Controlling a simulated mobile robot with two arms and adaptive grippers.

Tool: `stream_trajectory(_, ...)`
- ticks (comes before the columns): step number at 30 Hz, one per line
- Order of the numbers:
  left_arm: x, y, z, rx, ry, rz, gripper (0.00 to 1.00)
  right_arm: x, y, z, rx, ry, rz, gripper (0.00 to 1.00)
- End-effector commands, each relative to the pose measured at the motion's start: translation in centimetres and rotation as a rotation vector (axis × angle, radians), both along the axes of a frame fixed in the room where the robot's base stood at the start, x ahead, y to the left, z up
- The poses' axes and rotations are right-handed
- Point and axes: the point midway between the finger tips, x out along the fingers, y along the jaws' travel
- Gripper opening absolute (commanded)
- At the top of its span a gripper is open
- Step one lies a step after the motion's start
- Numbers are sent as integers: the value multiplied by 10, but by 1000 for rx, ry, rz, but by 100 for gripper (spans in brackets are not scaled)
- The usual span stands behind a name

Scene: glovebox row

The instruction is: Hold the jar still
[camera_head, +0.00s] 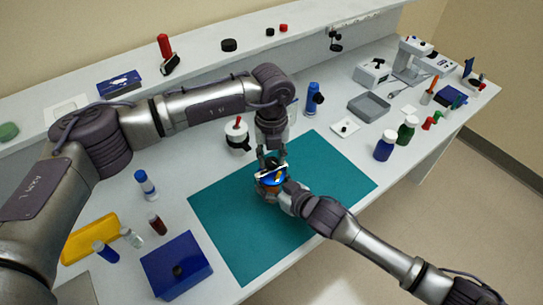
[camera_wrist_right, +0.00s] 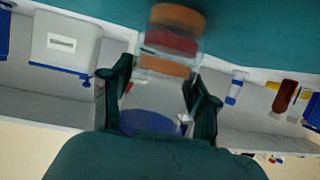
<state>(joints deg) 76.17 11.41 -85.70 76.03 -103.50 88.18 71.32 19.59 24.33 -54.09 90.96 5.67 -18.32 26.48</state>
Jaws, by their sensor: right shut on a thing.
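The jar (camera_head: 269,180) is over the teal mat, small in the head view, with blue and pale parts showing between the grippers. My right gripper (camera_head: 277,184) comes in from the lower right and is shut on the jar. My left gripper (camera_head: 269,161) points down just above the jar's top; whether its fingers touch it or how far they are apart is too small to tell. In the right wrist view, a round blue part (camera_wrist_right: 150,123) shows between the right fingers (camera_wrist_right: 160,98). A clear piece with orange and red bands (camera_wrist_right: 170,45) shows beyond them.
The teal mat (camera_head: 235,235) has bare room around the grippers. A blue box (camera_head: 176,265), a yellow rack (camera_head: 90,238) and small vials stand to the left. A grey tray (camera_head: 369,107), a blue bottle (camera_head: 385,146) and a green bottle (camera_head: 407,130) stand to the right.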

Motion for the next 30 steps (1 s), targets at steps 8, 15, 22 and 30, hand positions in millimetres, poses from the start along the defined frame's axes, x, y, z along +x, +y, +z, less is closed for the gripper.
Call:
stream_trajectory(8, 0, 0, 0, 0, 0, -68, 0, 0, 0, 0, 0, 0, 0, 8)
stream_trajectory(15, 0, 0, 0, 0, 0, -341, 0, 0, 0, 0, 0, 0, -1, 8)
stream_trajectory(22, 0, 0, 0, 0, 0, -420, 0, 0, 0, 0, 0, 0, -1, 8)
stream_trajectory(30, 0, 0, 0, 0, 0, -417, 47, 0, 0, 0, -1, -1, -1, 8)
